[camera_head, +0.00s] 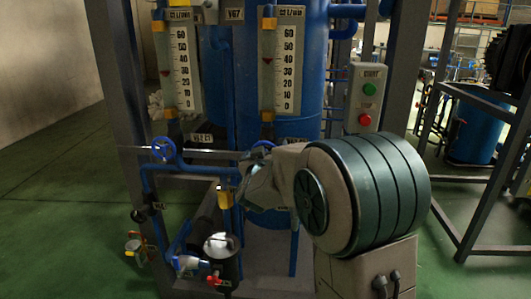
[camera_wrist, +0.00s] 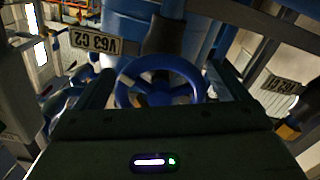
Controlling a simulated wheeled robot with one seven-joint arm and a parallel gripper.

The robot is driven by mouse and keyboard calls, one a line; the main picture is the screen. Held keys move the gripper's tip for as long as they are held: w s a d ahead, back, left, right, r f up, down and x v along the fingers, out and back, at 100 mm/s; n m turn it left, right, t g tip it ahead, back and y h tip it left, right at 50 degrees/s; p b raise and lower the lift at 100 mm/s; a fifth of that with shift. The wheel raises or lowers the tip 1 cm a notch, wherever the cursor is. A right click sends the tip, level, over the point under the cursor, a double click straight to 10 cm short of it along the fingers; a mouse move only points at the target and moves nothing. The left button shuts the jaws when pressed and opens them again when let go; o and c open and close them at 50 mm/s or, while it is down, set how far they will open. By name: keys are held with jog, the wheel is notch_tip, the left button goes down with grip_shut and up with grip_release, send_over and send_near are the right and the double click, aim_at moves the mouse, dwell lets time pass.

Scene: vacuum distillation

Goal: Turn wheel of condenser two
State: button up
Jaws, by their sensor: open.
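The blue wheel of condenser two (camera_wrist: 160,70) fills the middle of the wrist view, beside a plate reading V63 C2 (camera_wrist: 98,43). My gripper (camera_wrist: 160,84) is open, with one finger on each side of the wheel. I cannot tell whether either finger touches the rim. In the head view only the top of this wheel (camera_head: 263,144) shows, above my wrist, which hides the rest.
Another blue wheel (camera_head: 163,149) stands to the left on the same pipe run. Two flow gauges (camera_head: 181,62) (camera_head: 283,60) rise behind. A green and red button box (camera_head: 368,96) is on the right post. Pipes and a dark vessel (camera_head: 222,258) are below.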

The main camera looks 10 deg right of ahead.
jog(key=c, duration=1)
jog(key=m+b, duration=0.3)
jog(key=shift+f, duration=0.2)
jog(key=m+b, duration=0.3)
jog(key=m, duration=0.1)
jog(key=shift+a, duration=0.1)
jog(key=m+b, duration=0.2)
jog(key=m, duration=0.2)
jog(key=shift+r+m+b, duration=0.15)
jog(key=shift+m+b, duration=0.85)
jog(key=shift+m, duration=0.5)
